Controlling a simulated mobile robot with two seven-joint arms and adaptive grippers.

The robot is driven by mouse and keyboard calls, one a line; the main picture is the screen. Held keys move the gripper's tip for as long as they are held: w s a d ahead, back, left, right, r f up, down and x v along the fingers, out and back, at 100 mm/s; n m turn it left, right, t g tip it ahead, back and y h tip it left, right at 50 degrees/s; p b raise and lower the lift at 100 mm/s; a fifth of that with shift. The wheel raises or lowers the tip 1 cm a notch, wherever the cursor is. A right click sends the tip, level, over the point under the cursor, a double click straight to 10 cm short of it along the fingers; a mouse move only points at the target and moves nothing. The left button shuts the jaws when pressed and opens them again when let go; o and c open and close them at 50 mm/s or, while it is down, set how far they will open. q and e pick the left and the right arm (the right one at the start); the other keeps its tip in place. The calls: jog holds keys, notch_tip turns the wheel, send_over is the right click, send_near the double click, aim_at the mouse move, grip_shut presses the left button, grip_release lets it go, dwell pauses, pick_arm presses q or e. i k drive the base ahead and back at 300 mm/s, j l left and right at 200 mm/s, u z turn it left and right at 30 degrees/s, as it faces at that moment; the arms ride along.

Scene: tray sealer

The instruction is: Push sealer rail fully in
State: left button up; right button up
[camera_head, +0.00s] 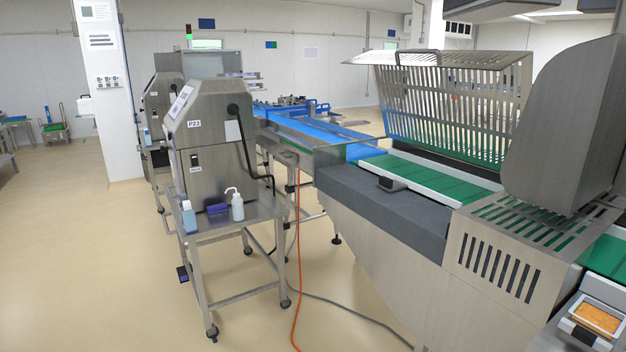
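A large steel machine (485,310) fills the right side of the view. Its slatted guard (445,105) with a handle stands raised above a green belt (425,178). At the bottom right edge is a light metal holder (567,325) with a tray of orange contents (598,318), cut off by the picture edge. I cannot tell for certain which part is the sealer rail, or how far in it is. Neither of my grippers is in view.
A steel cabinet marked P23 (205,135) stands on a wheeled steel table (240,222) with a white pump bottle (236,205). An orange cable (297,260) and a grey cable lie on the floor. A blue conveyor (310,132) runs behind.

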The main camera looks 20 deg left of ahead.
aim_at(389, 182)
jog(key=u, duration=0.2)
jog(key=i+j+z, duration=0.15)
jog(key=z, duration=0.3)
jog(key=i+j+z, duration=0.1)
jog(key=z, duration=0.35)
jog(key=j+z, duration=0.45)
jog(key=i+j+z, duration=0.1)
jog(key=z, duration=0.35)
